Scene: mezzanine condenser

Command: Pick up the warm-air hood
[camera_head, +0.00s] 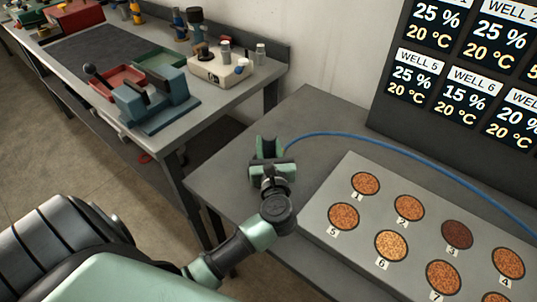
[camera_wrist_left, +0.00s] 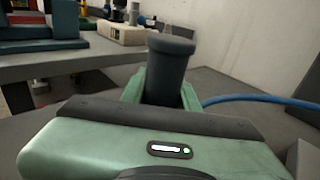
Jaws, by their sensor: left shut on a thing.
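The warm-air hood shows as a dark grey upright cylinder (camera_wrist_left: 171,62) in the left wrist view, with a wider rounded top. A blue hose (camera_head: 385,146) runs up to it and also shows in the left wrist view (camera_wrist_left: 262,101). My left gripper (camera_head: 268,150) is shut on the hood, with its green fingers on either side. In the head view the gripper hides most of the hood, at the left part of the grey table (camera_head: 302,112). I cannot tell whether the hood touches the table. My right gripper is not in view.
A light panel (camera_head: 344,178) with several numbered round wells of grains lies right of my left gripper. A display board (camera_head: 390,112) stands behind it. At the left, a workbench (camera_head: 215,102) carries a teal vise (camera_head: 152,106), trays and bottles. A gap separates bench and table.

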